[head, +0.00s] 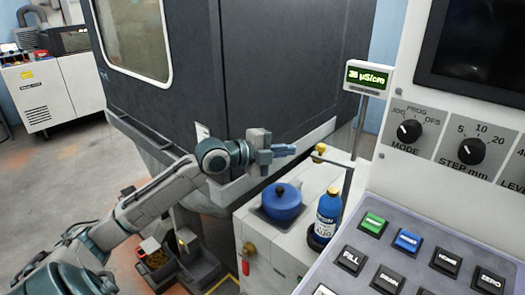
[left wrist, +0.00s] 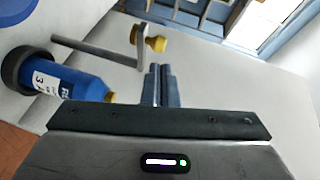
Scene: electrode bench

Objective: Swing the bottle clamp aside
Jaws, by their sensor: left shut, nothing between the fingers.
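The bottle clamp is a thin grey arm (head: 334,161) with a yellow knob (head: 319,149) at its end, above the bench. In the left wrist view the clamp's grey bar (left wrist: 92,50) and yellow knob (left wrist: 155,43) show just beyond my fingers. A blue bottle (head: 328,212) with a yellow cap stands upright below the clamp arm; it also shows in the left wrist view (left wrist: 75,83). My left gripper (head: 288,150) is shut and empty, pointing right, close to the knob with a small gap. My right gripper is not in view.
A blue lidded pot (head: 282,202) sits on the bench left of the bottle. A conductivity display (head: 367,77) stands on a post behind. A control panel (head: 420,250) with buttons and dials fills the right. Dark bins (head: 190,262) are low at the left.

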